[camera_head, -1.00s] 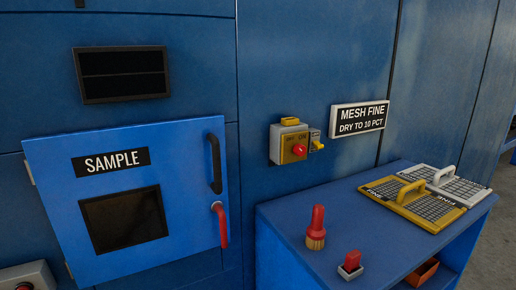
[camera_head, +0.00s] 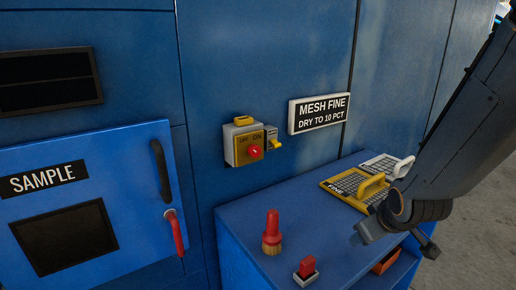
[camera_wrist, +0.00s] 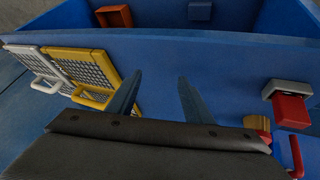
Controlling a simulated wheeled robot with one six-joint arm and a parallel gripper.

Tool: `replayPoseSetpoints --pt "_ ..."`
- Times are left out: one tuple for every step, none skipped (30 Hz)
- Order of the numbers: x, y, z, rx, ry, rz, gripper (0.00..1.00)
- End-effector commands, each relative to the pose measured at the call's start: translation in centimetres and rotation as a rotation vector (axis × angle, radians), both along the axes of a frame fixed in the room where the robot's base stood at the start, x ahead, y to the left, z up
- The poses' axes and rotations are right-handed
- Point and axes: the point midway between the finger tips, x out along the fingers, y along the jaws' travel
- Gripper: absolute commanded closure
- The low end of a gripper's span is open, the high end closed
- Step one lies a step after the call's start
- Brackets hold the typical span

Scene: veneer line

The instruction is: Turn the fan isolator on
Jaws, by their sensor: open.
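The switch box (camera_head: 242,143), a grey box with a yellow OFF/ON plate and a red knob (camera_head: 254,152), is fixed to the blue wall in the head view. A yellow lever (camera_head: 276,143) sticks out from a small plate at its right side. The lettering is too small to tell which setting the knob points to. My gripper (camera_head: 396,240) is open and empty, over the right part of the blue bench, well right of the box. Its two fingers (camera_wrist: 158,95) stand apart in the wrist view, where the box does not show.
The bench (camera_head: 240,215) holds a red-handled brush (camera_head: 272,232), a red block on a grey base (camera_head: 306,270), and yellow (camera_head: 345,180) and white (camera_head: 380,165) mesh frames. An orange bin (camera_head: 385,262) sits below. The SAMPLE door (camera_head: 130,150) is at left.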

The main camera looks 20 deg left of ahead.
Motion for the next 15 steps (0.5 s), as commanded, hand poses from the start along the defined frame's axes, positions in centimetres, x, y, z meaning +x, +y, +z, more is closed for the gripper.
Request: replayPoseSetpoints --pt "1.4 1.9 0.9 -0.008 -0.073 0.087 0.54" --pt "2.3 3.2 1.4 -0.011 -0.126 0.146 0.54" --pt "3.5 5.0 2.2 -0.016 -0.200 0.222 0.54" --pt "4.2 6.4 2.9 -0.019 -0.258 0.279 0.54" --pt "4.9 7.8 3.6 -0.019 -0.316 0.335 0.54" --pt "5.5 9.7 4.6 -0.018 -0.392 0.406 0.54" --pt "5.9 11.2 5.4 -0.017 -0.451 0.458 0.54" --pt "6.1 12.7 6.2 -0.014 -0.510 0.509 0.54" --pt "6.3 14.5 7.3 -0.009 -0.586 0.569 0.54" --pt "6.3 15.9 8.1 -0.003 -0.642 0.612 0.54" --pt "6.2 17.2 8.9 0.002 -0.696 0.652 0.54" --pt "5.9 18.7 9.9 0.011 -0.765 0.696 0.54" --pt "5.7 19.8 10.7 0.018 -0.813 0.728 0.54" --pt "5.4 20.7 11.3 0.025 -0.857 0.754 0.54" --pt "5.0 21.7 12.2 0.035 -0.911 0.784 0.54"
